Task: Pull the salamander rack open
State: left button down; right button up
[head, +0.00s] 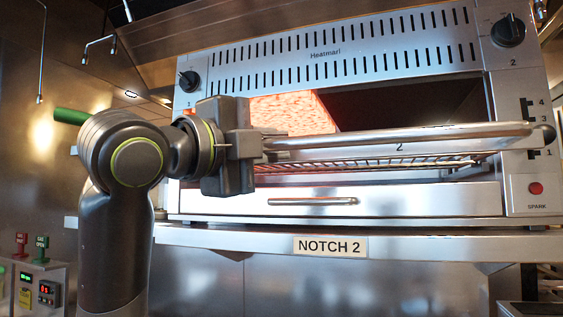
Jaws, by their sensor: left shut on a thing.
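The salamander (330,62) is a steel unit with a glowing burner inside its wide opening. Its rack (400,162) is a wire grid low in that opening. A thick steel bar handle (400,135) marked "2" runs across the front of the rack and curves in at the right by the notch scale. My left gripper (246,146) is shut on the left part of this bar. The fingers hide the bar's left end and the exact contact. My right gripper is not in view.
A drawer (400,197) with a small handle is below the rack. A shelf edge (430,240) bears a "NOTCH 2" sign (330,246). A green rod-like piece (70,116) shows behind my left arm. Control boxes (38,285) stand at lower left. Room in front looks free.

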pick_arm(q)
jog(key=shift+s+a+r, duration=0.25)
jog(key=shift+s+r, duration=0.3)
jog(key=shift+s, duration=0.05)
jog(key=c, duration=1.6)
grip_release()
jog(key=shift+o, duration=1.2)
jog(key=shift+s, duration=0.2)
jog(key=shift+s+a, duration=0.15)
jog(key=shift+s, duration=0.05)
jog(key=shift+w+f, duration=0.2)
jog(key=b+v, duration=0.5)
jog(key=v, duration=1.2)
jog(key=shift+s+f+b, duration=0.2)
jog(key=shift+b, duration=0.2)
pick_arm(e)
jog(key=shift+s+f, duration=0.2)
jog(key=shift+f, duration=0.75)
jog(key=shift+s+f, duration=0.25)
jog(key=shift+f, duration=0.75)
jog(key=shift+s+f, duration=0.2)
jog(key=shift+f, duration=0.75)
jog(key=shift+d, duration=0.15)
